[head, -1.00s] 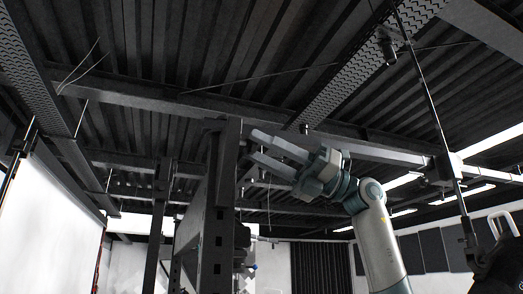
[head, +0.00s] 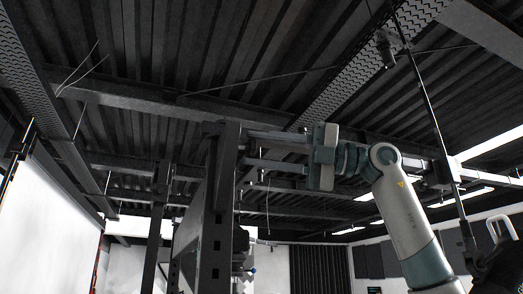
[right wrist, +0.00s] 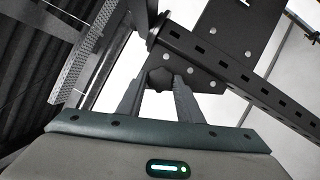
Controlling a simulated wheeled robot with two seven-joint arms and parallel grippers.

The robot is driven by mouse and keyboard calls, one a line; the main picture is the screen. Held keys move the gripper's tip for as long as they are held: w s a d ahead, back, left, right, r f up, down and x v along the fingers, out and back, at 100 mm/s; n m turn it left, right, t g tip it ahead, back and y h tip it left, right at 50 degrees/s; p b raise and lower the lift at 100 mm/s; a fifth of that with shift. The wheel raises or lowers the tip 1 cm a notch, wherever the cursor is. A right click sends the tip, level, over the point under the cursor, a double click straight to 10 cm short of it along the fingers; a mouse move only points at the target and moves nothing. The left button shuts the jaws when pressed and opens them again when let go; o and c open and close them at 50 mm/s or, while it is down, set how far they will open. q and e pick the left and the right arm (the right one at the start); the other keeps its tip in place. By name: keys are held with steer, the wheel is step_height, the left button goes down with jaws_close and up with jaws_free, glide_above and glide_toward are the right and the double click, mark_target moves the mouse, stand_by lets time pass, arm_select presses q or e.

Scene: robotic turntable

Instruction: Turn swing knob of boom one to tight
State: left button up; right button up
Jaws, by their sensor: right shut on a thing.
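My right gripper (head: 242,148) reaches in from the right in the head view, its two long fingers level, one above the other. Their tips are at the right side of a dark upright post (head: 217,215). In the right wrist view the gripper (right wrist: 159,80) has its fingertips around a dark, faceted part (right wrist: 162,76), which looks like the swing knob; it is shut on this part. The knob cannot be made out in the head view, and any tight or loose marking is not visible. My left gripper is not in view.
A dark perforated bar (right wrist: 240,80) runs diagonally beside the fingers, with a bolted plate (right wrist: 237,32) behind it. Overhead are ceiling beams (head: 130,92). A thin black pole (head: 432,110) stands at the right. A white panel (head: 50,215) is at the left.

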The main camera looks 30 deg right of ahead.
steer(key=shift+r+m+h, duration=0.15)
steer(key=shift+m+h, duration=0.35)
steer(key=shift+m, duration=0.8)
steer(key=o, duration=1)
steer(key=shift+d, duration=0.1)
steer(key=b+v, duration=0.3)
steer(key=v, duration=1.4)
steer(key=shift+d+r+b, duration=0.1)
steer(key=shift+d+b, duration=0.1)
steer(key=shift+b, duration=0.15)
